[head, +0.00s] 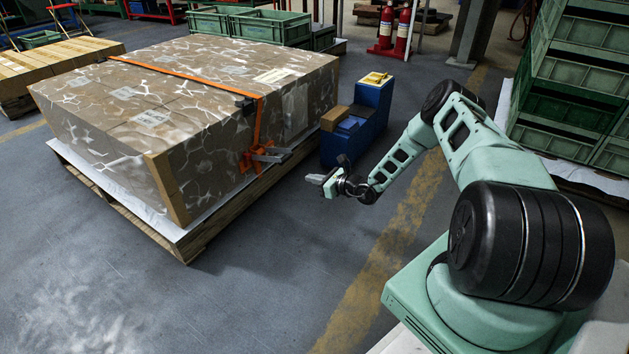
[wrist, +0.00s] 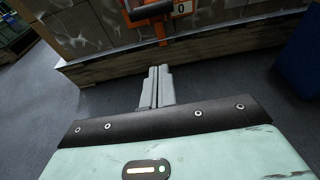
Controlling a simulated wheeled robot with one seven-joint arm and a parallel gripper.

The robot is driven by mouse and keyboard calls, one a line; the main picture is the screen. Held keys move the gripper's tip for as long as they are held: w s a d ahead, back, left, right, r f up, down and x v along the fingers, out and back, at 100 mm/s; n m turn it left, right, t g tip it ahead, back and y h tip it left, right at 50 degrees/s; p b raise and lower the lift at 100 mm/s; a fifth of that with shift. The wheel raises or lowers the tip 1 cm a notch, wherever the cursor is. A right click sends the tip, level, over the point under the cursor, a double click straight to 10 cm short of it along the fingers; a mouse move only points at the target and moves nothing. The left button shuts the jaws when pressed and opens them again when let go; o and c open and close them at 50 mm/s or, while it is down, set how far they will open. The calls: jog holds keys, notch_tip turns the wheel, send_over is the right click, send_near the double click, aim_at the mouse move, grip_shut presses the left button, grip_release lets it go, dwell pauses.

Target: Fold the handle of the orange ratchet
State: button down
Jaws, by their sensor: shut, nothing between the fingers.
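The orange ratchet (head: 250,158) hangs on the near side of the wrapped load, on an orange strap (head: 258,120). Its dark handle (head: 272,154) sticks out to the right from the load. In the wrist view the ratchet's dark handle (wrist: 150,12) and orange frame (wrist: 160,30) show at the top edge, partly cut off. My gripper (head: 316,179) is shut and empty, in the air to the right of the ratchet and apart from it. In the wrist view its fingers (wrist: 157,72) lie together, pointing toward the pallet below the ratchet.
The wrapped load (head: 190,110) stands on a wooden pallet (head: 200,238). A blue stand (head: 372,105) with a brown block is close behind my gripper. Green crates (head: 570,90) are stacked at the right. The floor in front of the pallet is clear.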

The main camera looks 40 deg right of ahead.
jog(key=w+a+r+b, duration=0.2)
jog(key=w+b, duration=0.3)
jog(key=w, duration=0.2)
jog(key=shift+w+a, duration=0.2)
jog(key=shift+a, duration=0.15)
jog(key=shift+r, duration=0.2)
